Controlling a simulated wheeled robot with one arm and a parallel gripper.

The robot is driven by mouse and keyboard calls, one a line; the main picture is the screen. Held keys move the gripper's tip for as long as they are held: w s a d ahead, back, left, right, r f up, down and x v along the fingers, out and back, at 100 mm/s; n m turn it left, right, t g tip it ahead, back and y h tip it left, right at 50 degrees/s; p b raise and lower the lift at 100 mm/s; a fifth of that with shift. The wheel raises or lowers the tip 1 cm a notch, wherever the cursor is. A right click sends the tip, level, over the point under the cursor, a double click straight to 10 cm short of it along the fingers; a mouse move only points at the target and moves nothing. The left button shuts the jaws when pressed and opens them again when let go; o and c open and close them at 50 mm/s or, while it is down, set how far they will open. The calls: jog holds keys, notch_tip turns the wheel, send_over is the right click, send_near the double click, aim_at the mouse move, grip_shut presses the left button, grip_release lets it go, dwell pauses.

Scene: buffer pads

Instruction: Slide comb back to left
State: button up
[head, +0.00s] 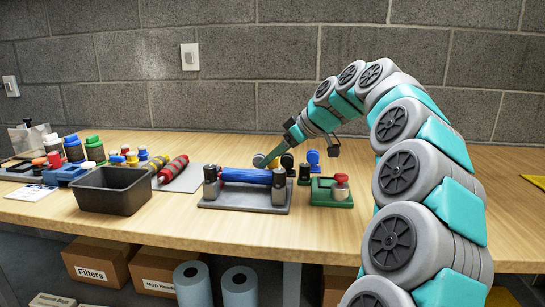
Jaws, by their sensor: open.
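I cannot single out a comb with certainty. A thin dark green bar (276,153) slants down left from my gripper (312,142), behind the blue roller; I cannot tell whether it is the comb or whether a finger touches it. My gripper is open, its fingers apart above the back of the workbench. The blue roller (246,176) lies level between two grey posts on a grey base plate (243,203). A small round disc (259,160) shows behind the roller.
A black open bin (113,197) stands left of the roller stand. A red roller (173,169) lies on a grey mat behind it. Several bottles (74,148) crowd the left. Small blue-capped (313,158) parts stand below my gripper. The bench's front strip is clear.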

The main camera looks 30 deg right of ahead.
jog(key=shift+w+a+f, duration=0.15)
jog(key=shift+w+f, duration=0.1)
jog(key=shift+f, duration=0.05)
grip_shut()
dwell(0.4)
dwell(0.9)
